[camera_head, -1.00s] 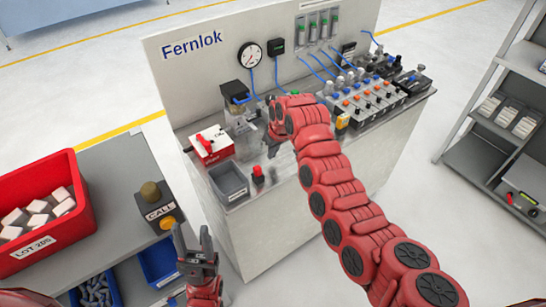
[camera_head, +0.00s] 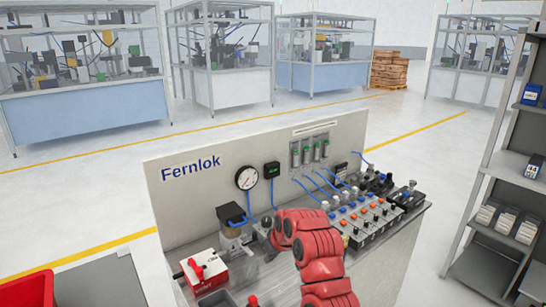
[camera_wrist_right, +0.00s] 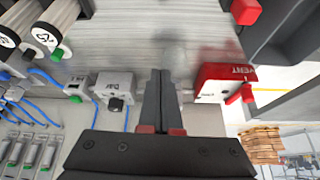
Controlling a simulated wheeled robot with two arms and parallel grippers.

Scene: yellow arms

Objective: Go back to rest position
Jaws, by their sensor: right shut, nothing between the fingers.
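My right gripper (camera_head: 268,238) is at the end of my red arm, over the bench top of the Fernlok test stand, right of the red-and-white valve box. In the head view my own wrist hides most of its fingers. In the right wrist view its dark fingers (camera_wrist_right: 160,84) are together and empty. They point at the grey bench surface; I cannot tell how close the tips are to it. My left gripper is out of view.
The Fernlok panel (camera_head: 200,200) stands behind the bench with a gauge (camera_head: 247,178). The red-and-white valve box (camera_head: 205,272) is to the left, a row of valves (camera_head: 362,220) to the right. A grey shelf (camera_head: 480,205) stands at right. Open floor lies behind.

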